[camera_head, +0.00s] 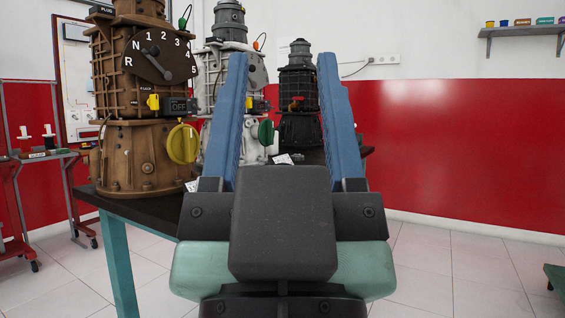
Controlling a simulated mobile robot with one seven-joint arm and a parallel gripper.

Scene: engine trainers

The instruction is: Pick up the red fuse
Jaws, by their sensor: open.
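A small red part (296,103), which looks like the red fuse, sits on the front of the black engine trainer (298,130). It is too small in the picture to be sure of its shape. My gripper (283,58) is in front of the camera with its two blue fingers wide apart and nothing between them. The black trainer shows through the gap between the fingers, farther away.
A brown engine trainer (135,155) with a dial and yellow knob stands at left on a dark table (150,210). A white trainer (252,140) stands behind my left finger. A cart (40,155) is far left. A shelf (520,31) hangs upper right.

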